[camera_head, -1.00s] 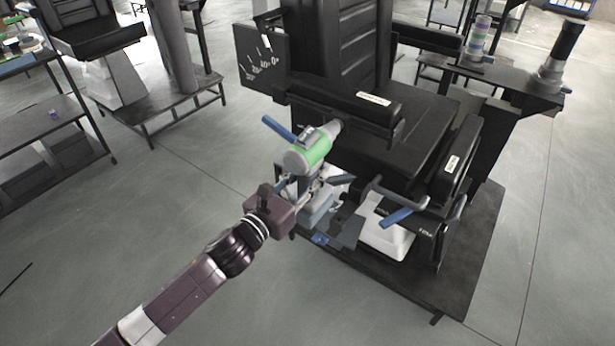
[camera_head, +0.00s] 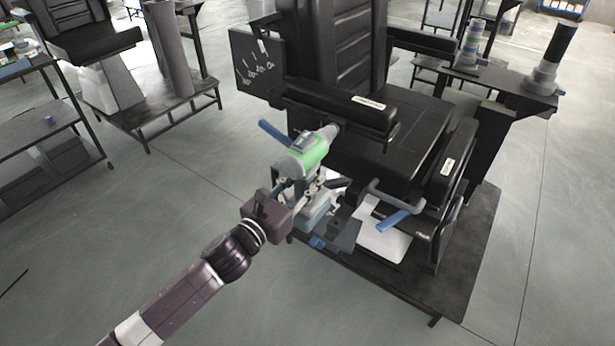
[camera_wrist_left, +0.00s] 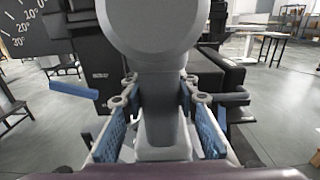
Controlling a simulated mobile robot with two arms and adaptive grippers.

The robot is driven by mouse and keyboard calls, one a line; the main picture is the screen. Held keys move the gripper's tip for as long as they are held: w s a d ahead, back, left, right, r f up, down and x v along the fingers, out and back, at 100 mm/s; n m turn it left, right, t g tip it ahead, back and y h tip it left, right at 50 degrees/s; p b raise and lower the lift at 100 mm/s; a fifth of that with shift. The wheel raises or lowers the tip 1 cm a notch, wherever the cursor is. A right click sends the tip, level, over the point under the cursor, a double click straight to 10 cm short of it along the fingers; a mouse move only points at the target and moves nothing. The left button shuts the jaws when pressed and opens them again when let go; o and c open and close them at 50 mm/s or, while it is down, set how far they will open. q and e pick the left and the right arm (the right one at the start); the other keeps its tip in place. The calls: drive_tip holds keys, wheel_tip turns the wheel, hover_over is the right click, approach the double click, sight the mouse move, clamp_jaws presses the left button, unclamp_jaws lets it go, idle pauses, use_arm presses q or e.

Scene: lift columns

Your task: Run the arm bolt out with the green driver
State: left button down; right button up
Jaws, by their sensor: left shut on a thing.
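The green driver (camera_head: 315,152), with a grey rear body and grey nose, is in the head view beside the chair's near armrest (camera_head: 340,108). Its nose points up and right at the armrest's side and seems to meet it; I cannot tell whether they touch. The arm bolt is hidden behind the nose. My left gripper (camera_head: 310,192) is shut on the driver's handle below the body. In the left wrist view the driver's grey round rear (camera_wrist_left: 152,22) and handle (camera_wrist_left: 160,110) stand between the blue-padded fingers. My right gripper is not in view.
A dark angle-scale plate (camera_head: 257,62) stands at the chair's back left. A blue-gripped lever (camera_head: 393,221) sticks out at the chair's front. A side shelf (camera_head: 500,92) carries cylinders at right. Open floor lies left of the chair.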

sight(299, 185)
use_arm(q)
drive_tip(key=shift+w+d+r, duration=0.25)
drive_tip(key=shift+w+d, duration=0.1)
drive_tip(key=shift+w, duration=0.1)
idle(1.1)
idle(0.7)
drive_tip(key=shift+s+a+r, duration=0.15)
drive_tip(key=shift+r, duration=0.1)
idle(1.0)
drive_tip(key=shift+s+a+f+p, duration=0.15)
drive_tip(key=shift+s+p, duration=0.15)
drive_tip(key=shift+p, duration=0.2)
idle(0.7)
drive_tip(key=shift+f, duration=0.1)
drive_tip(key=shift+v, duration=2.55)
